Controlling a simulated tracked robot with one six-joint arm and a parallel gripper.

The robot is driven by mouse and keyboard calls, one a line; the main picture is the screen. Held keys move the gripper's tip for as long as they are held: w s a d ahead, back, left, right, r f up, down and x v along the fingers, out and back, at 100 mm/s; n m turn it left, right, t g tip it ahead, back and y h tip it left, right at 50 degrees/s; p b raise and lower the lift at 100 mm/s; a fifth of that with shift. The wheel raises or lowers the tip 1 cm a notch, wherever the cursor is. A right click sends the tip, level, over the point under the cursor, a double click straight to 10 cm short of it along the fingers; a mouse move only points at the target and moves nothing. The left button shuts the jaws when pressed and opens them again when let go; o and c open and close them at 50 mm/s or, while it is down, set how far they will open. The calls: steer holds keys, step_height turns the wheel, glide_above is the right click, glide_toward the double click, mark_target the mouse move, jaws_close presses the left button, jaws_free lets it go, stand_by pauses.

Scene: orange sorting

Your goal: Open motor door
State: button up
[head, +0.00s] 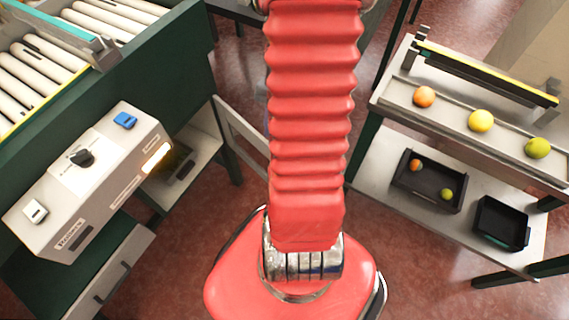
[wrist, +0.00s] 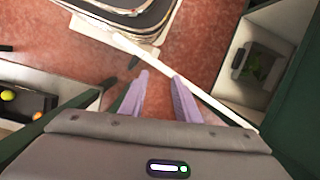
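A grey panel with a dark handle (head: 112,283), which may be the motor door, shows at the lower left of the head view under the conveyor; it appears closed. A light grey open compartment (head: 190,160) with a dark item inside is farther back under the conveyor. In the wrist view, a pale box-like compartment (wrist: 232,85) with a dark handle-like piece and something green stands at the right. My gripper (wrist: 160,80) has two pale purple fingers apart with nothing between them. It is hidden in the head view. I cannot tell its distance to the panel.
A control box (head: 95,180) with a black knob, blue switch and lit lamp hangs on the conveyor's side. A pale bar (wrist: 215,103) crosses behind my fingers. A rack (head: 385,170) with oranges and black bins (head: 430,205) stands at right. Red floor lies between.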

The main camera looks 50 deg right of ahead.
steer(key=s+d+f+m+y, duration=0.1)
steer(key=s+d+f+m, duration=0.2)
steer(key=s+f, duration=0.3)
step_height(320, 180, down, 2)
steer(key=shift+s+d+m+y, duration=0.15)
steer(key=shift+d+m+y, duration=0.05)
steer(key=shift+m+y, duration=0.2)
steer(key=shift+x, duration=6)
